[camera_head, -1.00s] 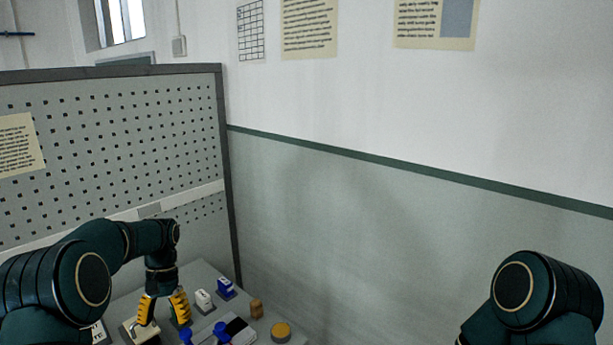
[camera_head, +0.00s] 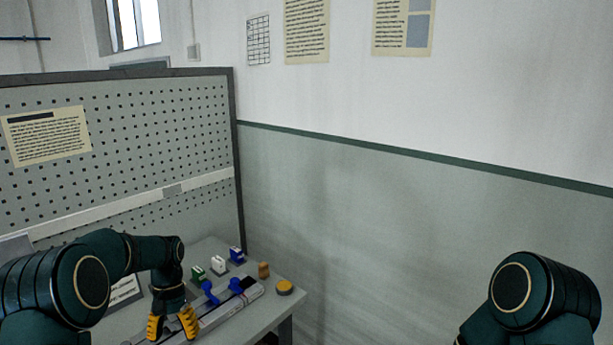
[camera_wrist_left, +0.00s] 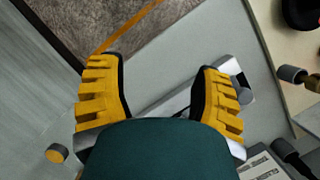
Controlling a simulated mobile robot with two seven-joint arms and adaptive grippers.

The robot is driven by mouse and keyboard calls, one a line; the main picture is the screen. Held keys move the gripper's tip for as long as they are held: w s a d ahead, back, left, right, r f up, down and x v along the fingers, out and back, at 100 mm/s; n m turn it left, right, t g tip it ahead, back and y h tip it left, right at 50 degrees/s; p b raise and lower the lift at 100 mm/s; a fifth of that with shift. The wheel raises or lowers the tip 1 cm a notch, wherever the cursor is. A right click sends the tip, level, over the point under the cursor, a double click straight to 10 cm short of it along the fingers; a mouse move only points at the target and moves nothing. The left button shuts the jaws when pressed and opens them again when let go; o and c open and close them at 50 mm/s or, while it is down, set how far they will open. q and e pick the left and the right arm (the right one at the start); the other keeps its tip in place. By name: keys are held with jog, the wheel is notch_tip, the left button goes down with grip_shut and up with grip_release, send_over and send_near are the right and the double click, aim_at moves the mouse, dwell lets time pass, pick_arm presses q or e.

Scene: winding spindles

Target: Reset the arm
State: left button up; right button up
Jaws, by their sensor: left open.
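My left gripper (camera_head: 172,326) hangs fingers down at the near side of the grey bench in the head view, its yellow fingers spread apart. In the left wrist view the left gripper (camera_wrist_left: 160,95) is open, with no object held between its fingers. A long grey rail device (camera_head: 217,314) with two blue parts (camera_head: 211,293) lies on the bench, just right of the gripper. A strip of it (camera_wrist_left: 172,103) passes behind the fingers in the wrist view. My right arm shows at the lower right, but its gripper is out of view.
Green (camera_head: 198,272), white (camera_head: 218,264) and blue (camera_head: 237,254) blocks stand along the back of the bench (camera_head: 268,312). A brown peg (camera_head: 264,270) and a yellow-topped button (camera_head: 284,287) are at the right. A perforated panel (camera_head: 120,150) stands behind.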

pick_arm(q)
jog(key=shift+t+h, duration=0.3)
jog(key=shift+t, duration=0.1)
jog(key=d+f, duration=0.1)
jog(key=f, duration=0.1)
jog(key=d+f, duration=0.1)
jog(key=f, duration=0.1)
jog(key=d+f, duration=0.1)
jog(key=f, duration=0.2)
jog(key=shift+d, duration=0.35)
jog(key=s+d+f+t+h+b, duration=0.1)
jog(key=s+d+f+t+h, duration=0.15)
jog(key=s+d+f, duration=1)
jog(key=s+d+f+n+t, duration=0.1)
jog(key=s+d, duration=0.3)
jog(key=s, duration=0.4)
jog(key=shift+d+f+t+b, duration=0.2)
jog(key=shift+t+b, duration=0.25)
jog(key=shift+t, duration=0.4)
pick_arm(e)
notch_tip(320, 180, down, 2)
jog(key=shift+w+f, duration=0.1)
jog(key=shift+f, duration=0.1)
